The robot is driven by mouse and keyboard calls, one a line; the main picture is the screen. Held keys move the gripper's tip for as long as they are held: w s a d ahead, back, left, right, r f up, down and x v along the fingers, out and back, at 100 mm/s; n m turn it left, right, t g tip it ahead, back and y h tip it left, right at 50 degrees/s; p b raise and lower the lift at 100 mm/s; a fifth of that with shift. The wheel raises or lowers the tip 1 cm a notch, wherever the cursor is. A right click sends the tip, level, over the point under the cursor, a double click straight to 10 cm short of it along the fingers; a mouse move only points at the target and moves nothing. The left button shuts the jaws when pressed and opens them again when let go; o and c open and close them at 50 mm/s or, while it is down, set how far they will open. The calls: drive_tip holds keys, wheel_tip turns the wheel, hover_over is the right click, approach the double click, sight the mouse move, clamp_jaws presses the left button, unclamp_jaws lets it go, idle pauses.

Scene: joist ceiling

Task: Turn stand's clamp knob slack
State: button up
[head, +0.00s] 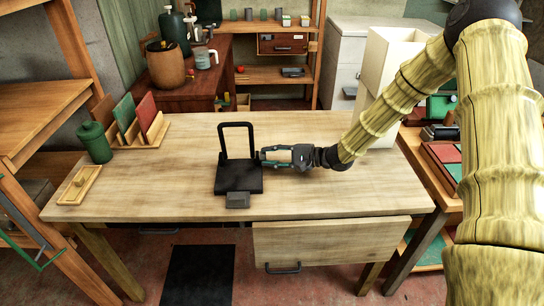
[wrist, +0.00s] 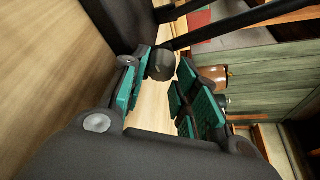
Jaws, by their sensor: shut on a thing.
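The black stand (head: 238,178) sits on the wooden table, with an upright rectangular frame rising from its flat base. My gripper (head: 263,155) reaches in level from the right, its tips at the right side of the stand near the foot of the frame. In the wrist view, the round dark clamp knob (wrist: 161,63) sits at the far end of my teal-padded fingers (wrist: 160,82), and they are shut on it. The stand's dark base (wrist: 122,28) and thin frame bars (wrist: 225,30) lie just beyond. In the head view the knob is hidden by the fingers.
The wooden table (head: 330,190) has free room around the stand. A green canister (head: 94,142), a rack of coloured panels (head: 135,141) and a small wooden tray (head: 80,186) stand at the left. A tall cream box (head: 378,90) stands behind my arm.

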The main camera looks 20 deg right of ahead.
drive_tip(key=shift+n+t, duration=0.3)
drive_tip(key=shift+n, duration=0.2)
drive_tip(key=o, duration=0.7)
drive_tip(key=shift+o, duration=0.2)
drive_tip(key=shift+s, duration=0.1)
drive_tip(key=v, duration=1.2)
